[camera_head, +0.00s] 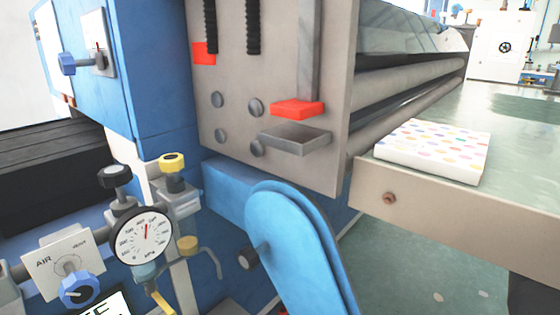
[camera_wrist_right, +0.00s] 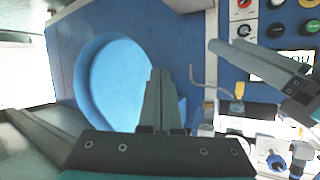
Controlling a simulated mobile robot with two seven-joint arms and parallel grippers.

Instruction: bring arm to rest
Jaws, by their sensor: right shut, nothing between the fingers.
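My right gripper (camera_wrist_right: 160,78) shows in the right wrist view. Its two fingers are together in the middle of the picture, with nothing between them. Neither gripper shows in the head view.
In the head view, a pressure gauge (camera_head: 142,237) and an air valve plate (camera_head: 66,262) stand at lower left. A rounded blue part (camera_head: 295,240) rises at bottom centre. A red lever end (camera_head: 297,108) sits above a grey tray (camera_head: 295,139). A dotted box (camera_head: 433,150) lies right.

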